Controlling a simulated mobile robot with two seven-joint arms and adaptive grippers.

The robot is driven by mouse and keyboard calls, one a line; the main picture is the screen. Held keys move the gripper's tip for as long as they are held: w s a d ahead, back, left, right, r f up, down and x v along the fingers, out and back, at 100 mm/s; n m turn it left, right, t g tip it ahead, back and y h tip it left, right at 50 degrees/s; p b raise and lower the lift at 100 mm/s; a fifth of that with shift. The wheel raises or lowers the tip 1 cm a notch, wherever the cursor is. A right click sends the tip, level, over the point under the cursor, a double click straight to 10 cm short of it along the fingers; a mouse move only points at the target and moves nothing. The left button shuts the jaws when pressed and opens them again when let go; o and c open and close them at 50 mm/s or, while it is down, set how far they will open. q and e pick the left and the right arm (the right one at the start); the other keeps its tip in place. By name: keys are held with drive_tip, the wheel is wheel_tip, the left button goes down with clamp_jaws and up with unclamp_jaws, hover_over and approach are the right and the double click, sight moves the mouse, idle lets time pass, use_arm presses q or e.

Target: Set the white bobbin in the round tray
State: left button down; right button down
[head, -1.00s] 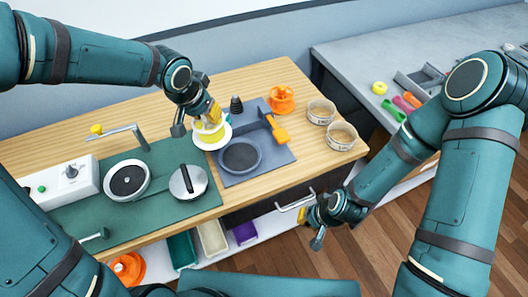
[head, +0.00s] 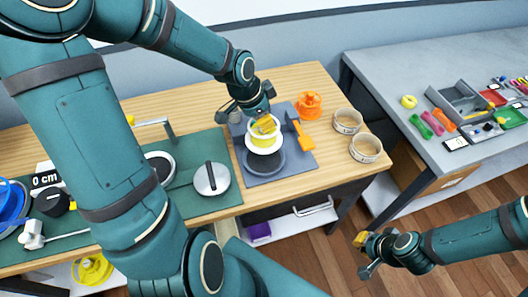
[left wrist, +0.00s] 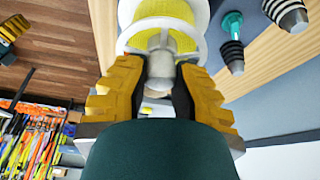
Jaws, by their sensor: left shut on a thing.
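The white bobbin (head: 264,149), with yellow winding between white flanges, hangs from my left gripper (head: 264,124) in the head view. It is above the dark grey round tray (head: 266,168), overlapping its far part in the picture; the gap in height is hard to judge. In the left wrist view, the left gripper (left wrist: 160,85) is shut on a pale grey stub at the end of the bobbin (left wrist: 165,35). The left wrist view does not clearly show the tray. My right gripper (head: 366,254) is over the floor, away from the bench; its finger opening is unclear.
The tray is on a grey mat (head: 295,168) beside an orange scraper (head: 300,133). An orange spool (head: 308,105) and two pale round tins (head: 348,121) stand to the right. A lidded pan (head: 211,179) is at left. My left arm hides much of the left bench.

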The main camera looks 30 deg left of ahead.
use_arm(q)
wheel_tip(320, 180, down, 5)
drive_tip(key=shift+r+b, duration=0.1)
drive_tip(key=shift+b, duration=0.5)
drive_tip(key=shift+f+b, duration=0.7)
drive_tip(key=shift+f, duration=1.7)
drive_tip(key=shift+f, duration=0.1)
drive_tip(key=c, duration=0.9)
unclamp_jaws()
drive_tip(key=shift+c, duration=0.2)
